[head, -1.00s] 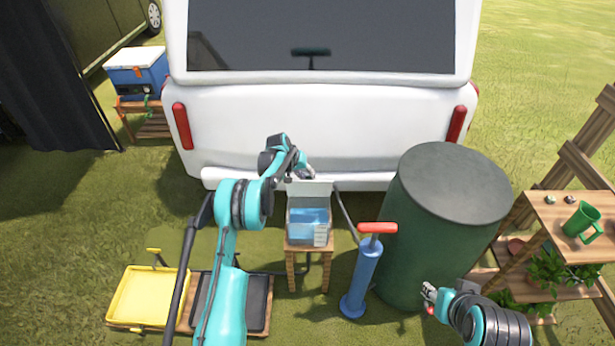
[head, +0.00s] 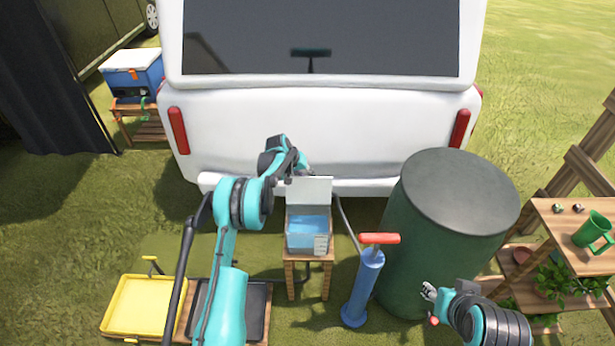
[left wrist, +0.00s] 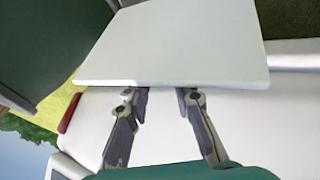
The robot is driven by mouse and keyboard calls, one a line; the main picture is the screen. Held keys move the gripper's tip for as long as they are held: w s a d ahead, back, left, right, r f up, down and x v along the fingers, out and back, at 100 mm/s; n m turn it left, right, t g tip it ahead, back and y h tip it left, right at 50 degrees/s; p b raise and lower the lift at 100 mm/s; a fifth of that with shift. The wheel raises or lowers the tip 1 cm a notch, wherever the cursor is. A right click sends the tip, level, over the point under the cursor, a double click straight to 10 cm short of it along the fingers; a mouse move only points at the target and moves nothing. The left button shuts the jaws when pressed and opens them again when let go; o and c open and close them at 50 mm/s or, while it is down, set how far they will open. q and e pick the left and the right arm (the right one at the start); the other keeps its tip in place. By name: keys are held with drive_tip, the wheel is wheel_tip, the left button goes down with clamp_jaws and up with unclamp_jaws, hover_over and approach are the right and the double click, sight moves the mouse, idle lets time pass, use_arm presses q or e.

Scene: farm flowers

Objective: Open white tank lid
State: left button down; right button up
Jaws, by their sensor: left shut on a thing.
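The white tank (head: 307,240) is a small box with blue water showing inside, on a wooden stand. Its white lid (head: 310,190) stands raised at the back of the tank, so the tank is open on top. My left gripper (head: 306,172) is behind the lid's top edge and shut on the lid. In the left wrist view the lid (left wrist: 180,45) is a pale panel, with the gripper's two fingers (left wrist: 163,95) at its edge. The fingertips' contact is partly hidden. My right gripper (head: 430,292) is low at the right, away from the tank; its jaws are too small to judge.
A blue pump (head: 364,285) with a red handle stands right of the tank stand (head: 310,258). A big green barrel (head: 440,245) is beyond it. A white vehicle (head: 320,130) is close behind. A yellow tray (head: 140,305) is at lower left, a plant shelf (head: 570,225) at right.

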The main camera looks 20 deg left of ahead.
use_arm(q)
drive_tip(key=shift+w+a, duration=0.1)
drive_tip(key=shift+a, duration=0.05)
drive_tip(key=c, duration=1.3)
unclamp_jaws()
drive_tip(key=shift+o, duration=0.2)
drive_tip(key=v, duration=1.2)
